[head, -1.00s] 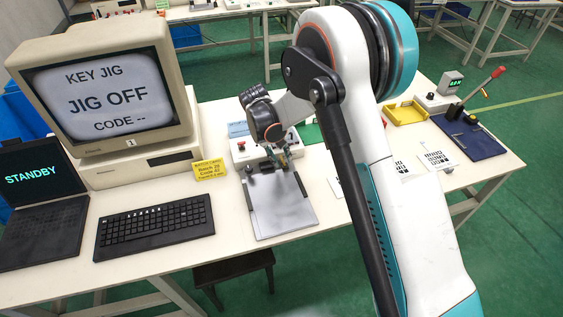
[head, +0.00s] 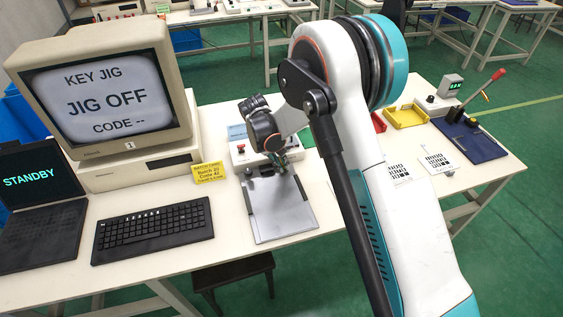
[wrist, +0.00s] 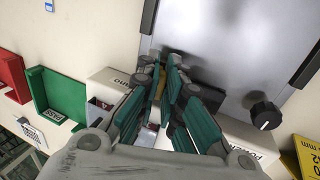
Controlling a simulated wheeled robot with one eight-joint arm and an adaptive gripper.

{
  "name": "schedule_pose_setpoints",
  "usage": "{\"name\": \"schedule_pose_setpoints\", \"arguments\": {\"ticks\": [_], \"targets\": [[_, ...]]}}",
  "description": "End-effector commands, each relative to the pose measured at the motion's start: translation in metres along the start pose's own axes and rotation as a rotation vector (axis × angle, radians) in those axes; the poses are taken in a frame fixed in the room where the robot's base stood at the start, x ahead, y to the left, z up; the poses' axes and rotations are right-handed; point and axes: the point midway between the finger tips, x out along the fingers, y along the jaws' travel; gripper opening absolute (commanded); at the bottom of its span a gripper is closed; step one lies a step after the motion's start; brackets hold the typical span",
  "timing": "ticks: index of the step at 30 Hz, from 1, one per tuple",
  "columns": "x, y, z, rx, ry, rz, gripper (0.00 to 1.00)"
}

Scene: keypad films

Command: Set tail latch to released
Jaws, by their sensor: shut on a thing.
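The key jig is a grey metal plate (head: 280,212) with a white control box (head: 240,152) at its back end. My gripper (head: 277,162) is low over the back of the plate, in front of the box. In the wrist view, its teal fingers (wrist: 172,88) are closed together at the plate's edge. They hold a small brownish-yellow part, which looks like the tail latch; the fingers hide most of it, and its setting cannot be read. A black knob (wrist: 265,113) stands beside the fingers. The monitor (head: 105,100) reads "JIG OFF".
A keyboard (head: 153,230), a laptop reading "STANDBY" (head: 40,195) and a yellow batch card (head: 208,171) are to the left. A green tray (wrist: 57,95) lies near the gripper.

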Motion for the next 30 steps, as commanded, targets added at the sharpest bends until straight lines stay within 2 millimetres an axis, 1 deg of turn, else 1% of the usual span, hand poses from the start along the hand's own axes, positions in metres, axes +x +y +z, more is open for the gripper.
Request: {"name": "schedule_pose_setpoints", "arguments": {"ticks": [3,9,19,21,22,23,30], "targets": [[0.0026,-0.007,-0.0002,-0.004,0.001,0.086,0.0],[0.0027,-0.0113,0.0001,-0.002,0.0,0.207,0.0],[0.0014,-0.0106,0.0003,0.0,0.0,0.226,0.0],[0.0014,-0.0106,0.0003,0.0,0.0,0.225,0.19],[0.0013,-0.0106,0.0003,0.0,0.0,0.225,0.25],[0.0013,-0.0106,0.0003,0.0,0.0,0.225,0.28],[0.0012,-0.0105,0.0001,0.0,0.0,0.225,0.28]]}}
